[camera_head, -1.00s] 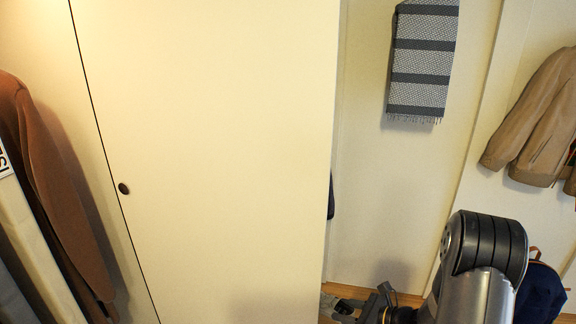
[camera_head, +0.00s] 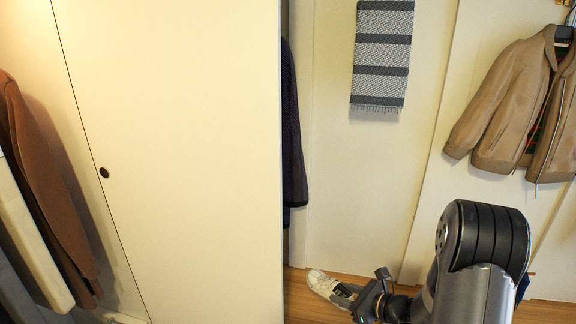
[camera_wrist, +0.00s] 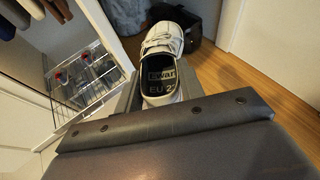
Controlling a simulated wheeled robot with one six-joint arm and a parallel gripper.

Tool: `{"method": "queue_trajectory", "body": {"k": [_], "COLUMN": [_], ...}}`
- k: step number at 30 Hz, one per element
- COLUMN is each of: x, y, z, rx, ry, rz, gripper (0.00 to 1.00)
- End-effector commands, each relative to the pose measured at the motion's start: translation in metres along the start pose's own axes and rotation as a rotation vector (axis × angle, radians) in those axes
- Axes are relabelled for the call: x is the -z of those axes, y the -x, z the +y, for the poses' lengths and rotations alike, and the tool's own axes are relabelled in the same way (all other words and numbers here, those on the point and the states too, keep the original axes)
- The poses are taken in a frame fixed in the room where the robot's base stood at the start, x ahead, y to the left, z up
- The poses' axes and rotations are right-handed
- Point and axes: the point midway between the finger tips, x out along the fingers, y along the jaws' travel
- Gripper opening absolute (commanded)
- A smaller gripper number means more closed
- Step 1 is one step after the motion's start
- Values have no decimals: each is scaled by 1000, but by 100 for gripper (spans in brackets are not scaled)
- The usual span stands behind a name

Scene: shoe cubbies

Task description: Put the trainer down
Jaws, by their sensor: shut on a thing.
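The trainer (camera_head: 322,284) is white with a dark inside, and shows low in the head view, in front of the wooden floor. My gripper (camera_head: 358,294) is shut on it at its heel end. In the wrist view the trainer (camera_wrist: 161,42) points away from me, sole down, with straps across its top and lettering on the dark insole. The gripper's dark body covers the lower part of that view and hides part of the heel. The trainer's underside is hidden, so I cannot tell its height above the floor.
A large cream door panel (camera_head: 180,150) fills the left, with a dark coat (camera_head: 291,130) beside its edge. A wire rack (camera_wrist: 80,78) stands left in the wrist view, and a black bag (camera_wrist: 188,22) lies beyond the trainer. Wooden floor (camera_wrist: 235,75) is bare at the right.

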Motion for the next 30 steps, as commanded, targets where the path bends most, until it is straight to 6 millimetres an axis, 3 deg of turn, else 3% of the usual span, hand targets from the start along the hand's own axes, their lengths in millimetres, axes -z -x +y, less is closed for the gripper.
{"method": "queue_trajectory", "body": {"k": [8,15,30], "x": [-37,-67,-75], "y": [5,20,31], "z": [-10,-12,-10], "rx": [171,366,464], "ry": [-66,-149,-192], "rz": [11,25,34], "gripper": [13,13,13]}}
